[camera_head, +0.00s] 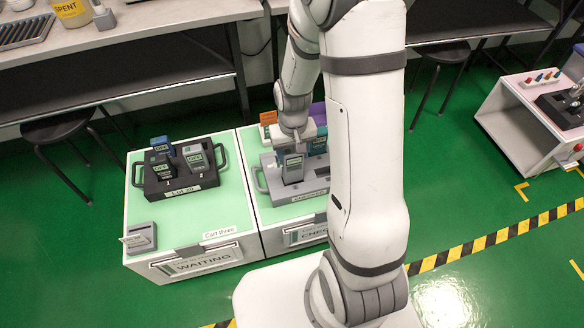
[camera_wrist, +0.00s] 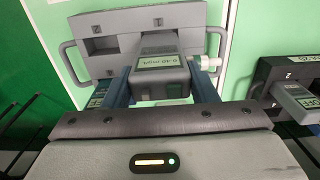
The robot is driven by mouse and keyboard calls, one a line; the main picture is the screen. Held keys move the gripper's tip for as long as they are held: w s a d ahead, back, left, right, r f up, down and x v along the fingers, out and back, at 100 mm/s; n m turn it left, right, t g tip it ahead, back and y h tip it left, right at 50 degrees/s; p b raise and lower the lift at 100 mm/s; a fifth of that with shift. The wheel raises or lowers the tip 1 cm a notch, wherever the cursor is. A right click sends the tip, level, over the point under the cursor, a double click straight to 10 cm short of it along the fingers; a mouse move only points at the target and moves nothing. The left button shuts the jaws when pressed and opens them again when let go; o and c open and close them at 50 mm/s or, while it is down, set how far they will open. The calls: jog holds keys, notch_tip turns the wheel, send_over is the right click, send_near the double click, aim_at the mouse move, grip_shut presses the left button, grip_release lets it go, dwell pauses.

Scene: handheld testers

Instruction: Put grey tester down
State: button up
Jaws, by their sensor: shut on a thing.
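My gripper (camera_head: 294,148) is shut on a grey tester (camera_head: 293,168), which has a pale green display. The tester stands nearly upright at the grey tray (camera_head: 262,180) on the right-hand green cart top. In the wrist view the tester (camera_wrist: 163,75) sits between the two blue-grey fingers of my gripper (camera_wrist: 163,88). Its far end is over or in a slot of the grey tray (camera_wrist: 85,28); I cannot tell how deep it sits. An empty slot shows left of it.
A dark tray (camera_head: 180,186) holding several testers stands on the left cart (camera_head: 225,222). A small grey stand (camera_head: 140,238) is at that cart's front left. An orange card (camera_head: 268,118) and a purple object (camera_head: 318,112) stand behind the grey tray.

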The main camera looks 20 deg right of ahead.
aim_at(293, 162)
jog(key=shift+f+b, duration=0.8)
jog(key=shift+f, duration=1.3)
jog(key=o, duration=1.5)
